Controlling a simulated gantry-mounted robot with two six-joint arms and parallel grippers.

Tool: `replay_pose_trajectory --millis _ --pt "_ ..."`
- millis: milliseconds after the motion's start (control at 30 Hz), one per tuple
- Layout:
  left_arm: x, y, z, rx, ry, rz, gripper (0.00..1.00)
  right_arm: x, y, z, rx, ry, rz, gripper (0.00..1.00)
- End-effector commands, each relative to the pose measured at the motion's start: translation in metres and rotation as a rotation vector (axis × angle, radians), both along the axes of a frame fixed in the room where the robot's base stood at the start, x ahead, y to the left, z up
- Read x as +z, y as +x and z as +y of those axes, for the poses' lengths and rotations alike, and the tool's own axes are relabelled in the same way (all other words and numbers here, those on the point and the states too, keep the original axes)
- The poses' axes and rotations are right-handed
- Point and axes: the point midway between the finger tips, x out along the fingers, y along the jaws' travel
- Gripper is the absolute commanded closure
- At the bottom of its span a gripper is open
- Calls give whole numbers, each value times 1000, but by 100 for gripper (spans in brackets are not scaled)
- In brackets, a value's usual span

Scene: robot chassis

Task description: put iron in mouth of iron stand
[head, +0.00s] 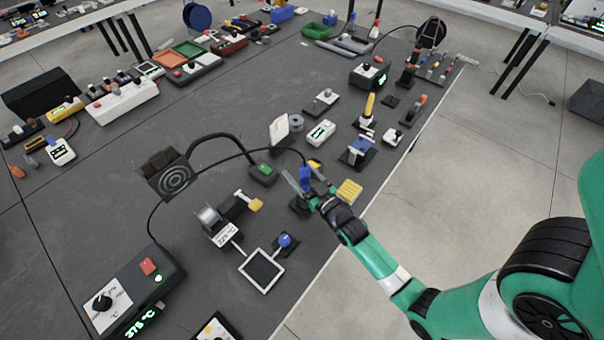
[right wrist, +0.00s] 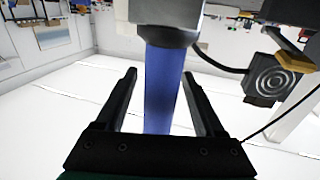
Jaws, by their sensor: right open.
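The iron has a blue handle (head: 305,174) and stands roughly upright near the table's right edge, with a black cord at its top. In the right wrist view the blue handle (right wrist: 160,95) lies between my right gripper's two dark fingers, with gaps on both sides. My right gripper (head: 304,184) is open around or just in front of the handle; the exact depth is unclear. A dark base (head: 298,207), possibly the iron stand, is below the handle, partly covered by the gripper. The stand's mouth and the iron's tip are hidden. My left gripper is out of view.
The cord arcs left to a station (head: 130,288) reading 375 °C. A yellow sponge (head: 349,190) is right of my gripper. A black box with a spiral face (head: 168,176) stands left. A white-framed panel (head: 261,271) lies in front. The table's left middle is clear.

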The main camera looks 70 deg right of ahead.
Motion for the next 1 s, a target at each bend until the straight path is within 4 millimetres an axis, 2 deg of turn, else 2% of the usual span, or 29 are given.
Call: replay_pose_trajectory --millis 167,400,600,1000 --pt "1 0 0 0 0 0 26 -1 -18 11 0 1 2 29" --pt "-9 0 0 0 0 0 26 -4 -67 41 0 1 2 29" --pt "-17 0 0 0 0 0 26 -2 -94 57 1 0 0 29" --pt "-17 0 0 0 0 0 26 1 -99 60 1 -1 -2 29"
